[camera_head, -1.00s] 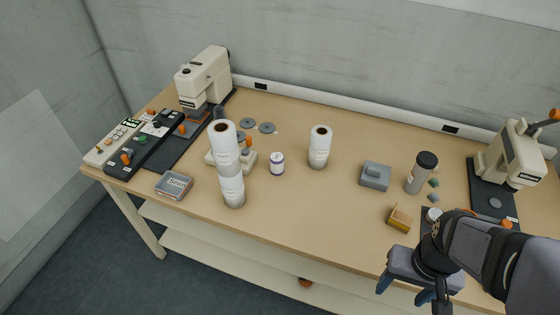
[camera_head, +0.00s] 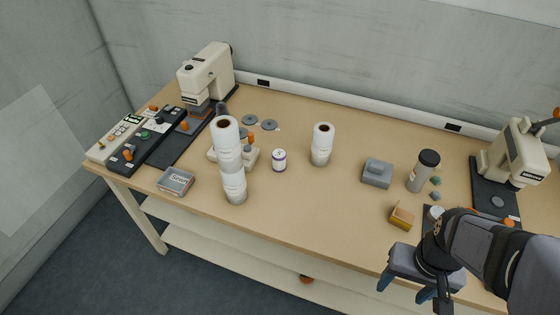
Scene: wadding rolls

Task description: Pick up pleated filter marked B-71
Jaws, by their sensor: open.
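No marking B-71 can be read at this size, so I cannot tell for sure which thing is the pleated filter. A small white cylinder with dark bands (camera_head: 279,160) stands upright mid-table. White rolls (camera_head: 232,168) stand in a tall stack to its left, one on the other. Another white roll with a brown core (camera_head: 321,145) stands to its right. My gripper (camera_head: 405,289) is at the lower right, by the table's front edge, with its blue fingers apart and empty. It is well away from the rolls and the cylinder.
A grey block (camera_head: 377,173), a dark-lidded bottle (camera_head: 424,171) and a yellowish block (camera_head: 402,215) stand on the right. A labelled tray (camera_head: 175,182) lies front left. Beige machines stand at left (camera_head: 206,75) and right (camera_head: 513,157). The table's centre front is clear.

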